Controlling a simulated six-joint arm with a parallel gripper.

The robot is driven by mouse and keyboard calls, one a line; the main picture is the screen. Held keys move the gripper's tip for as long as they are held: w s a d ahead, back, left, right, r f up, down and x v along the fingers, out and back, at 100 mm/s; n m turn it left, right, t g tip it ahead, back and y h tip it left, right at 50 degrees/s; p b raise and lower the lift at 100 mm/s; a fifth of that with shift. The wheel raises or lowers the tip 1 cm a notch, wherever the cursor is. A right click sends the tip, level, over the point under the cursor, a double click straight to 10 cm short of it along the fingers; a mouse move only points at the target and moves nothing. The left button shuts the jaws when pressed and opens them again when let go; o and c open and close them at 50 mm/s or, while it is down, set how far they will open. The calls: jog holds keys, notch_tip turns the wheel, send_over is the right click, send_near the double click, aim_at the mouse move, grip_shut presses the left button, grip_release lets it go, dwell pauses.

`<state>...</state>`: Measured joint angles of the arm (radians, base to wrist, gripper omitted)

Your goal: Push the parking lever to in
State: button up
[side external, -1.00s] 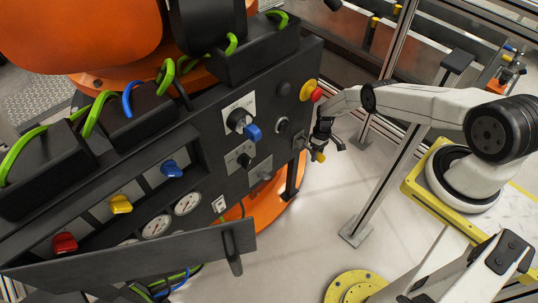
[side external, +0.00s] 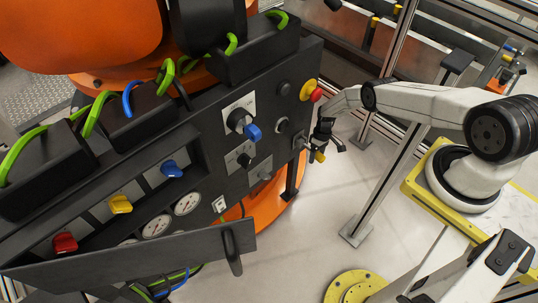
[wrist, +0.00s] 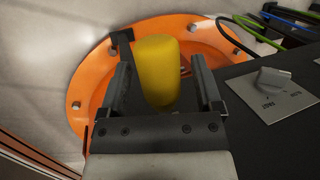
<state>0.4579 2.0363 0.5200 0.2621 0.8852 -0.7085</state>
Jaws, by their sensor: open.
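The parking lever appears to be the one with the yellow knob (side external: 320,157), at the right end of the dark control panel (side external: 265,100). My gripper (side external: 328,148) is at this knob, just off the panel's right edge. In the wrist view the rounded yellow knob (wrist: 158,72) stands between the two dark fingers of my gripper (wrist: 163,85). The fingers are open, and a narrow gap shows on each side of the knob. The lever's shaft and base are mostly hidden by the knob and my gripper.
A red button on a yellow ring (side external: 312,92) sits above my gripper. A blue-handled switch (side external: 251,131) and a grey knob on a plate (wrist: 274,80) are nearby on the panel. An orange round base (wrist: 85,90) lies below. A metal frame post (side external: 380,190) stands right of the panel.

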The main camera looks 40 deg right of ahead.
jog(key=shift+w+f+t, duration=0.15)
jog(key=shift+f+t, duration=0.9)
jog(key=shift+t, duration=0.35)
notch_tip(320, 180, up, 33)
jog(key=s+d+n+t, duration=0.1)
jog(key=d+t, duration=0.1)
jog(key=t, duration=0.1)
jog(key=shift+s+d+f, duration=0.15)
jog(key=shift+s+f, duration=0.05)
jog(key=shift+s, duration=0.05)
dwell(2.0)
jog(key=shift+r, duration=0.1)
jog(key=s+a+r+h, duration=0.1)
jog(key=s+a+r, duration=0.4)
jog(key=a+r, duration=0.3)
jog(key=s+a+r+m+g+h, duration=0.1)
jog(key=s+a+r+h, duration=0.1)
jog(key=s+a+r, duration=0.4)
jog(key=shift+s+a+r+m+h, duration=0.15)
jog(key=shift+a+r+m+h, duration=0.15)
jog(key=shift+a+r, duration=1.6)
